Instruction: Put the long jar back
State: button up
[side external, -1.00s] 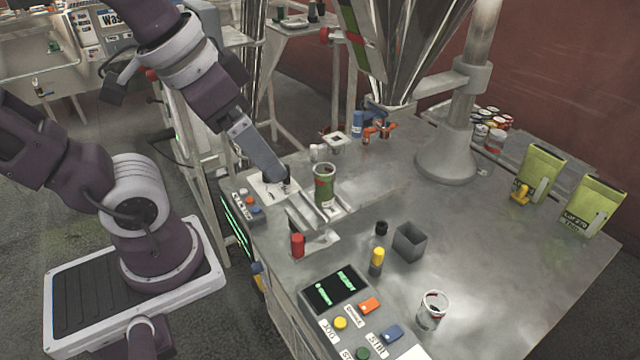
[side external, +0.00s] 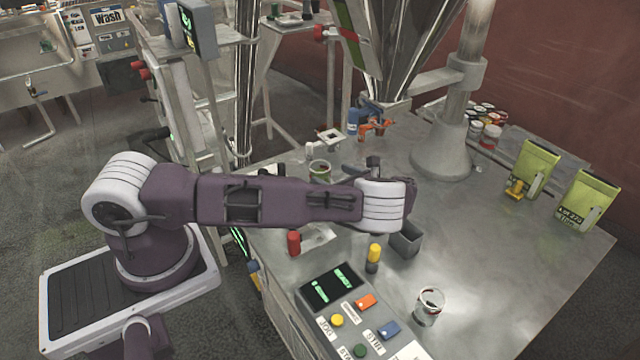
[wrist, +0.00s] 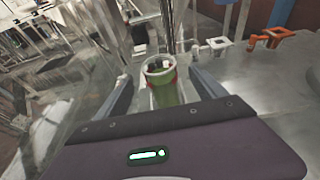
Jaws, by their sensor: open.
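The long jar (side external: 320,170) is green with an open top. It stands upright at the filling station, its lower part hidden behind my arm in the side view. In the wrist view, the long jar (wrist: 163,85) shows ahead, with red and white at its rim. My gripper (wrist: 163,74) is open, with one finger to each side of the jar and visible gaps between. In the side view the fingers are mostly hidden by my wrist. A shorter clear jar (side external: 430,305) stands at the table's front.
A grey square bin (side external: 407,240), a yellow-topped bottle (side external: 374,256) and a red-topped item (side external: 294,242) stand near my forearm. Orange clamps (side external: 376,127) sit under the steel hopper. Two green pouches (side external: 585,200) stand at the right. The right front table is clear.

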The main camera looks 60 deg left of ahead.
aim_at(320, 170)
jog(key=x, duration=0.7)
jog(key=shift+f, duration=0.2)
grip_shut()
notch_tip(320, 170, up, 10)
jog(key=shift+s+d+f, duration=0.1)
jog(key=shift+s+d, duration=0.05)
jog(key=shift+d, duration=0.25)
jog(key=w+d+f+m+t+h, duration=0.1)
jog(key=d+f+m+t+h, duration=0.25)
jog(key=d, duration=0.75)
jog(key=w+d+f+m+t+h, duration=0.15)
jog(key=d+m+t, duration=0.35)
jog(key=d, duration=0.5)
jog(key=w+d+f+m+t+h, duration=0.1)
jog(key=d+f+m+t+h, duration=0.35)
jog(key=d, duration=0.65)
notch_tip(320, 170, down, 10)
jog(key=shift+d+r+m+t, duration=0.15)
jog(key=shift+d+m+t, duration=0.15)
jog(key=shift+d, duration=0.15)
